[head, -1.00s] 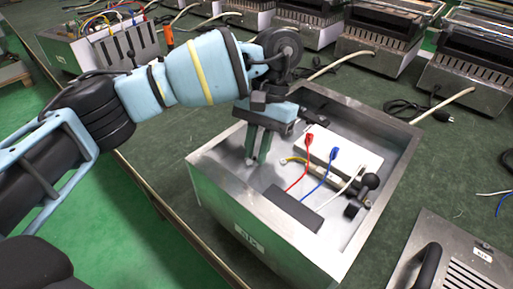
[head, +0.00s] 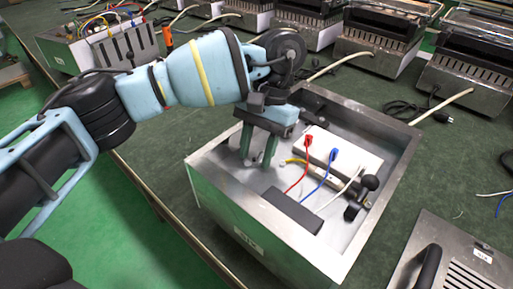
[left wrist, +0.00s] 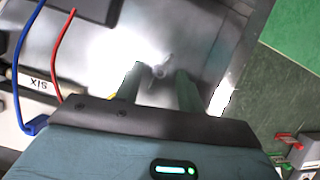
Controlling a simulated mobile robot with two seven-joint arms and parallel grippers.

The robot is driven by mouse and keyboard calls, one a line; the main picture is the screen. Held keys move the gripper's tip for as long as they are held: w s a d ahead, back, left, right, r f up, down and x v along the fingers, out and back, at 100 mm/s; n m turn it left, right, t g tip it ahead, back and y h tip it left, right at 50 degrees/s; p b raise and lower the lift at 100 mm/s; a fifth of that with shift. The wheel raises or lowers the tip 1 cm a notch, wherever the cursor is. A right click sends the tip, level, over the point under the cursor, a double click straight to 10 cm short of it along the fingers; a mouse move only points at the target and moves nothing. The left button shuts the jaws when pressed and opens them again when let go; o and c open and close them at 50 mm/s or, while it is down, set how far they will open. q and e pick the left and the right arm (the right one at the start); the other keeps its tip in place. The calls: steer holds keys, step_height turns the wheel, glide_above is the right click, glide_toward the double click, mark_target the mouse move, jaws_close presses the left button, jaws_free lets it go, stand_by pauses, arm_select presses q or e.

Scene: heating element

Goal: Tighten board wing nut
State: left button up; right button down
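My left gripper (head: 257,162) reaches down into the open metal box (head: 222,192) near its left inner corner, with its fingers apart. In the left wrist view the open fingers (left wrist: 158,88) stand either side of a small silvery wing nut (left wrist: 160,68) on the box floor, a little beyond the fingertips. The wing nut is not clear in the head view. A white board (head: 358,155) with red, blue and white wires lies inside the box; part of it shows at the left in the wrist view. My right gripper is not in view.
A dark block (head: 293,210) lies at the box's front wall, and a black part (head: 362,195) sits at its right. A metal panel with a black handle (head: 428,268) lies on the green table at right. Several similar units stand behind.

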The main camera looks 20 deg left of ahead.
arm_select(q)
steer(key=p+v, duration=0.1)
steer(key=v, duration=0.5)
steer(key=shift+r, duration=0.2)
steer(key=shift+w+r+p, duration=0.35)
steer(key=shift+r, duration=0.3)
